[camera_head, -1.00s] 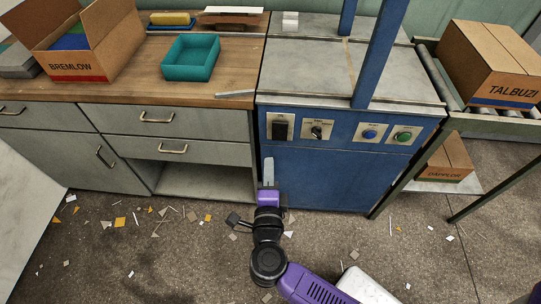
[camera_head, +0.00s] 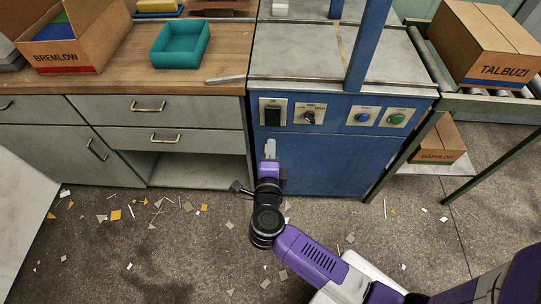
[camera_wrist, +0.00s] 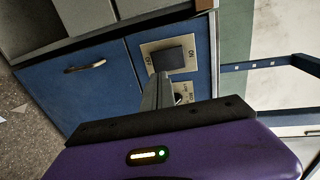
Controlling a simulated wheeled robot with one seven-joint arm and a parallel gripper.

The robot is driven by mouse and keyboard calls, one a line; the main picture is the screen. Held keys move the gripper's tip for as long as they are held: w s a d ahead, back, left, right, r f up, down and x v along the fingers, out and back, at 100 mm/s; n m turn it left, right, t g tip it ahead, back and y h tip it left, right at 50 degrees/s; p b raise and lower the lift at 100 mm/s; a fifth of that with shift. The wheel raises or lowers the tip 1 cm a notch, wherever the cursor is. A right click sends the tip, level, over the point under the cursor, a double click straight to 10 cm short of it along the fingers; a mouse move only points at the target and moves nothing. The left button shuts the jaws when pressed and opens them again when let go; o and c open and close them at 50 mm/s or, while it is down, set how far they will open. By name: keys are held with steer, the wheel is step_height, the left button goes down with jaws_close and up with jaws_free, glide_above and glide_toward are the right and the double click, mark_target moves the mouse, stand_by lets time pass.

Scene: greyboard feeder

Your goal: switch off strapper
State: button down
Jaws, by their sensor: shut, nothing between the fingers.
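The strapper (camera_head: 330,160) is a blue cabinet with a grey top and a blue arch. Its front panel carries a black rocker switch (camera_head: 273,112) on a plate at the left, a dark knob (camera_head: 309,117), a blue button (camera_head: 362,117) and a green button (camera_head: 396,119). My gripper (camera_head: 270,149) is shut and empty, in front of the cabinet and below the rocker switch.
A wooden bench (camera_head: 120,97) with drawers stands left, holding a teal tray (camera_head: 180,63), a BREMLOW box (camera_head: 70,60) and a grey metal strip (camera_head: 226,79). A roller conveyor (camera_head: 440,65) with a TALBUZI box (camera_head: 488,50) stands right. Scraps litter the floor.

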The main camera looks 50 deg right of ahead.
mark_target(273, 123)
steer(key=b+x, duration=0.1)
steer(key=x, duration=0.7)
steer(key=shift+w+d+f, duration=0.1)
steer(key=shift+w+d, duration=0.05)
steer(key=shift+d, duration=0.05)
steer(key=shift+w+d+f+h+b, duration=0.1)
steer(key=shift+d+f+h+b, duration=0.25)
steer(key=shift+b, duration=0.8)
steer(key=shift+a+r+p, duration=0.15)
steer(key=shift+r+p, duration=0.1)
steer(key=shift+p, duration=0.05)
